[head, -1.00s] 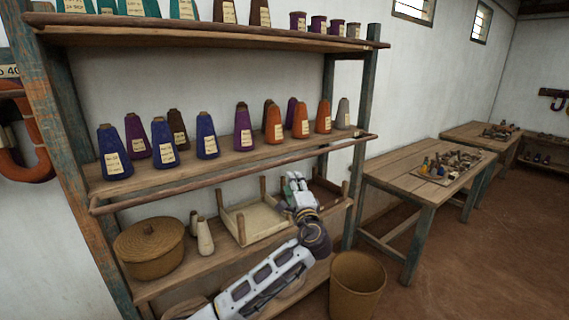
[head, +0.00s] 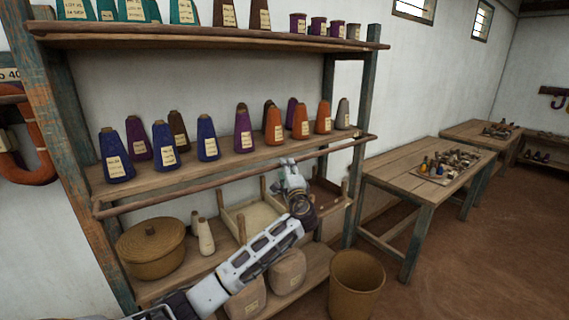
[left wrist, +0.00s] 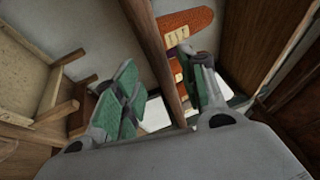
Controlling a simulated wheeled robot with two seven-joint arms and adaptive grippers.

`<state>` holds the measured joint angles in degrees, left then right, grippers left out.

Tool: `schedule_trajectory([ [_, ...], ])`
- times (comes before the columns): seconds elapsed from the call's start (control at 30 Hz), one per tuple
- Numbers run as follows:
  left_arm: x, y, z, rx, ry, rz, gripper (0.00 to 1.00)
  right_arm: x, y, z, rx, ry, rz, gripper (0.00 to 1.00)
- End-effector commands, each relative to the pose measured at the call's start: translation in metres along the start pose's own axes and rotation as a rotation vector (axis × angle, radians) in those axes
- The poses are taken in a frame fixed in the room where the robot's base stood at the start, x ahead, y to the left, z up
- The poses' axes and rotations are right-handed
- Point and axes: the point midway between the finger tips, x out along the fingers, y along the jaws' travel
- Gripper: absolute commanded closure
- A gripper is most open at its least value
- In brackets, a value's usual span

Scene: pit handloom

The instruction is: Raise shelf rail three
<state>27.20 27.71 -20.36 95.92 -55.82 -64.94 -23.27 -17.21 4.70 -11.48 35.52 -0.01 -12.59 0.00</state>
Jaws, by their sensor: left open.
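A long wooden rail (head: 215,178) runs along the front of the middle shelf (head: 225,163), a little below its board, sloping up to the right in the head view. No number shows on it, so I cannot tell whether it is rail three. My left gripper (head: 288,166) is at the right half of this rail, reaching up from below. In the left wrist view the rail (left wrist: 155,48) passes between the two spread fingers of my left gripper (left wrist: 162,82). The fingers are open, and I cannot tell whether either touches the rail. My right gripper is out of view.
Labelled yarn cones (head: 243,130) stand on the middle shelf above the rail. Below are a lidded basket (head: 150,250), pale cones (head: 205,237) and a wooden tray frame (head: 250,213). A bin (head: 356,285) stands at the shelf's right foot. Tables (head: 425,185) are at the right.

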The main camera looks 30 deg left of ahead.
Motion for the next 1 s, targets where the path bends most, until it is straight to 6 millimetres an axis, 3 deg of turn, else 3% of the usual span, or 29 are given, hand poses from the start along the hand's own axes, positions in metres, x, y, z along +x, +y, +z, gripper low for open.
schedule_trajectory([
  [0.4,0.037,-0.001,0.0,0.0,0.0,0.0,0.58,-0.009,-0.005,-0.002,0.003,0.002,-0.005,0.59],
  [0.87,0.042,0.0,0.0,0.0,0.0,0.0,0.58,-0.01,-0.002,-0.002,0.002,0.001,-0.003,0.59],
  [1.0,0.042,0.0,0.0,0.0,0.0,0.0,0.76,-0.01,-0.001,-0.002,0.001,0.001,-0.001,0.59],
])
